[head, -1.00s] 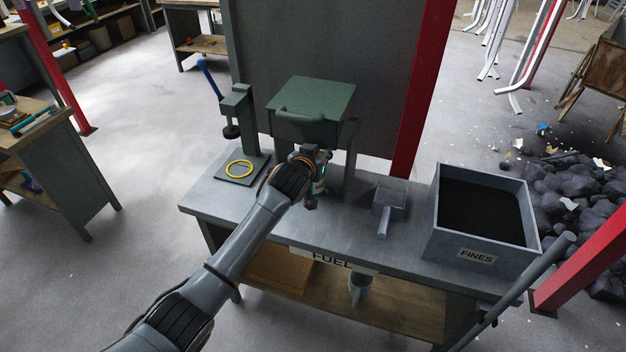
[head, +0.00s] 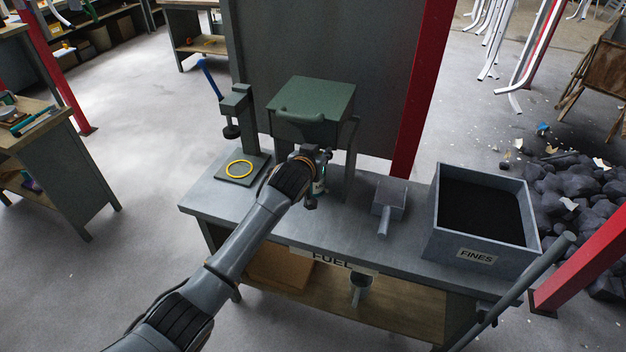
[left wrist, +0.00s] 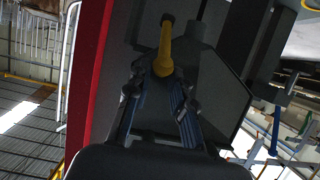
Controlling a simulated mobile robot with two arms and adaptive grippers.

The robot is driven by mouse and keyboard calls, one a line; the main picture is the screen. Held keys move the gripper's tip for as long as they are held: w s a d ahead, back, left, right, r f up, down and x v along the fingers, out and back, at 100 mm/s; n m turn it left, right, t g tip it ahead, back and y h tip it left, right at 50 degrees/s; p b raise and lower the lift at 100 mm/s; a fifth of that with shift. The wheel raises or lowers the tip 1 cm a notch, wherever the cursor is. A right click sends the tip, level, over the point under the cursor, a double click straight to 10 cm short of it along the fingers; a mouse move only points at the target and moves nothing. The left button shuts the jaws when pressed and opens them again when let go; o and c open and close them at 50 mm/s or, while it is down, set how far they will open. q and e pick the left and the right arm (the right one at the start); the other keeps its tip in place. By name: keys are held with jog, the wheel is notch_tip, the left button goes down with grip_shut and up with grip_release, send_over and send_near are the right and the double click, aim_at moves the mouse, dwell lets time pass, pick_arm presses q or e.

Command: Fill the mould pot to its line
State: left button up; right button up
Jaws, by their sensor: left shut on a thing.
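The dark green hopper (head: 315,98) stands on legs at the back of the grey bench, with a rounded dark green handle on its front. My left gripper (head: 318,165) is just below and in front of it. In the left wrist view, my left gripper (left wrist: 158,98) is shut on a yellow-ended handle (left wrist: 163,60) between its fingers. I cannot make out a mould pot or its line; the space under the hopper is partly hidden by my gripper. My right gripper is not in view.
A press with a yellow ring (head: 239,168) on its plate is left of the hopper. A grey scoop (head: 388,202) and a bin marked FINES (head: 475,257) are to the right. A grey bar (head: 525,285) slants past the bench's right end.

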pick_arm(q)
jog(key=shift+w+r, duration=0.2)
jog(key=shift+r, duration=0.45)
jog(key=shift+w+r, duration=0.15)
jog(key=shift+r, duration=0.5)
jog(key=shift+s+a+f+b, duration=0.1)
jog(key=shift+s+f+b, duration=0.15)
jog(key=shift+f, duration=0.65)
jog(key=shift+s+a+f+b, duration=0.1)
jog(key=shift+s+f+b, duration=0.15)
jog(key=shift+f, duration=0.7)
jog(key=shift+s+f+b, duration=0.15)
jog(key=shift+s+f, duration=0.2)
jog(key=shift+f, duration=0.65)
jog(key=shift+s+f+b, duration=0.15)
jog(key=shift+f+b, duration=0.2)
jog(key=shift+f, duration=0.3)
jog(key=shift+s+f+b, duration=0.15)
jog(key=shift+f+b, duration=0.15)
jog(key=shift+f, duration=0.3)
jog(key=shift+s+a+f+b, duration=0.1)
jog(key=shift+f+b, duration=0.45)
jog(key=shift+f, duration=0.65)
